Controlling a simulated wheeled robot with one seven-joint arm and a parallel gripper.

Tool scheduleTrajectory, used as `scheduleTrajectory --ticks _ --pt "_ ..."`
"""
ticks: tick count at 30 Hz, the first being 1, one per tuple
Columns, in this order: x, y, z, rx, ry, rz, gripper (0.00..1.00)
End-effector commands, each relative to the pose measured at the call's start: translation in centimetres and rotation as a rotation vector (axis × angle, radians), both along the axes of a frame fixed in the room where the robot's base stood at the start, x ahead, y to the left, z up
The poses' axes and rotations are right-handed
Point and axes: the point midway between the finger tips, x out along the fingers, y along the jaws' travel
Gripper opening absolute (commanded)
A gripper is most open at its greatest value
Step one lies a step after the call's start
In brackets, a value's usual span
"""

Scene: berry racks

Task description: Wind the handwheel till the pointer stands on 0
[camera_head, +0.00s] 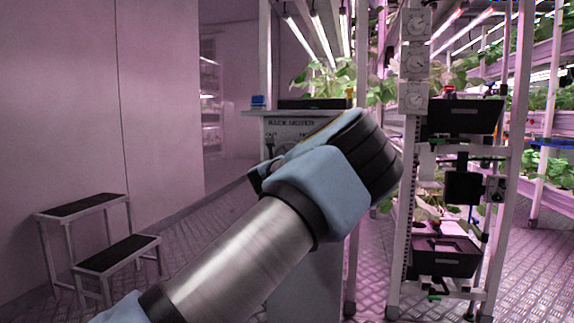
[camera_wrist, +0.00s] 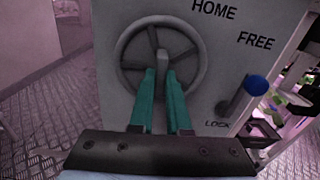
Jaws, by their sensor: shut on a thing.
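The grey spoked handwheel (camera_wrist: 122,50) is on the pale front panel in the wrist view. My gripper (camera_wrist: 164,76) has its teal fingers closed around a grey grip that stands out from the wheel. In the head view my arm covers the wheel and most of the panel, whose heading "RACK MOVER" (camera_head: 291,122) shows above it. The word "HOME" (camera_wrist: 213,9) shows at the top of the wrist view. I see no pointer and no 0 mark in either view.
A lever with a blue knob (camera_wrist: 257,85) sits right of the wheel, between the words FREE and LOCK, tilted up to the right. A two-step stool (camera_head: 88,207) stands at left. A rack with black trays (camera_head: 445,257) stands close at right. Open floor lies left of the panel.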

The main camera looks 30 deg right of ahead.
Motion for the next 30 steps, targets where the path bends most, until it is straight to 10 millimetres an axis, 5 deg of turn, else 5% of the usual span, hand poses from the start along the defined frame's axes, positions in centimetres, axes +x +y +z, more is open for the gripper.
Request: scheduleTrajectory --ticks 9,20,30 --pt "0.0 0.0 -0.1 0.0 0.001 0.0 0.45" --pt "-0.6 0.5 0.0 0.0 0.001 0.001 0.45" --pt "-5.0 4.5 0.1 -0.001 0.004 0.0 0.45"
